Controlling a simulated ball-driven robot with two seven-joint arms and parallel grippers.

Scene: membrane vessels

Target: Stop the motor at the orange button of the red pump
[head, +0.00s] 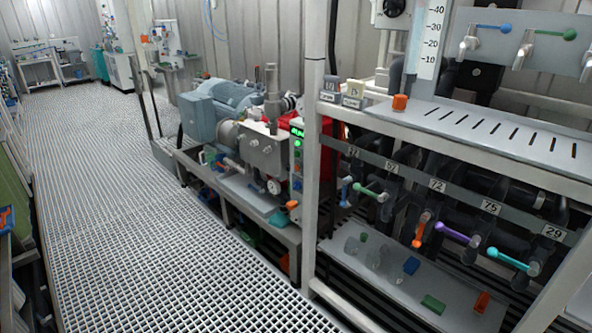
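A blue-grey motor (218,105) sits on a low skid in the middle of the head view, coupled to a pale grey pump block (264,150). A red housing (331,143) shows to the right, partly hidden behind a white frame post. A narrow upright control panel (296,160) with a lit green display stands between the pump block and the post. Its small coloured buttons are too small to tell apart surely. An orange piece (292,205) is near the panel's lower end; I cannot tell whether it is a button. Neither gripper is in view.
A grated floor walkway (150,230) runs clear along the left. At right stands a rack with a slotted shelf (500,130) and several coloured valve levers under number plates. A lower tray (385,280) holds loose small pieces. The white post (312,150) stands close to the panel.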

